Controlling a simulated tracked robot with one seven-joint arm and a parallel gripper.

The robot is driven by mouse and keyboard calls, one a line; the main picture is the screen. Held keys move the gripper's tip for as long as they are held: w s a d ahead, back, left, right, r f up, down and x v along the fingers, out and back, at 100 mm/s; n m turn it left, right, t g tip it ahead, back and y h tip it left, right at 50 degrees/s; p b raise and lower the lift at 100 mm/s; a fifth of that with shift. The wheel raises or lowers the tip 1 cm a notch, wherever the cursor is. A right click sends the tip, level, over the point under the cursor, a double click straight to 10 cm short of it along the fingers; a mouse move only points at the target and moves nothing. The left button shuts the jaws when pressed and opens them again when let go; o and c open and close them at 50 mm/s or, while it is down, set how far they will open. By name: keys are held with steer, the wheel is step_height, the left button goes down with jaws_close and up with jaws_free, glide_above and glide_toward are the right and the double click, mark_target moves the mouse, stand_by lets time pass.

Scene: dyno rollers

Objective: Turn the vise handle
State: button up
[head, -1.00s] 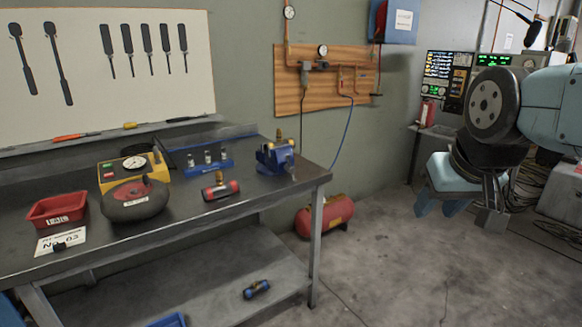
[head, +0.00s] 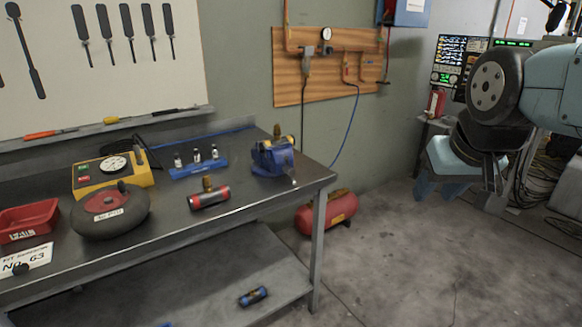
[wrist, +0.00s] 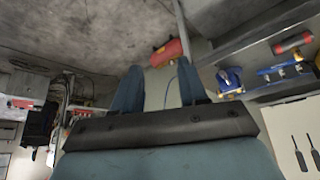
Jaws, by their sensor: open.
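The blue vise (head: 273,158) stands on the workbench near its right end, with brass-coloured parts on top. A short bar with a light end shows low at its front; I cannot clearly tell whether this is the handle. In the wrist view the vise (wrist: 229,79) appears at the right, apart from the fingers. My gripper (head: 438,188) is at the right of the head view, well away from the bench and over open floor. In the wrist view its two blue fingers (wrist: 158,88) are spread apart with nothing between them.
The workbench (head: 235,215) holds a red cylinder (head: 209,197), a blue rack of small bottles (head: 199,168), a wheel (head: 110,210), a yellow gauge box (head: 88,178) and a red bin (head: 28,222). A red tank (head: 327,211) lies on the floor.

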steer(key=shift+o, duration=0.4)
steer(key=shift+w, duration=0.25)
steer(key=w+f+n+t, duration=0.2)
steer(key=w+f+t, duration=0.1)
steer(key=w, duration=1.2)
steer(key=n+t+y, duration=0.6)
steer(key=n+y, duration=0.2)
steer(key=y, duration=0.2)
glide_toward(290, 168)
steer(key=x, duration=1)
steer(key=shift+w, duration=0.1)
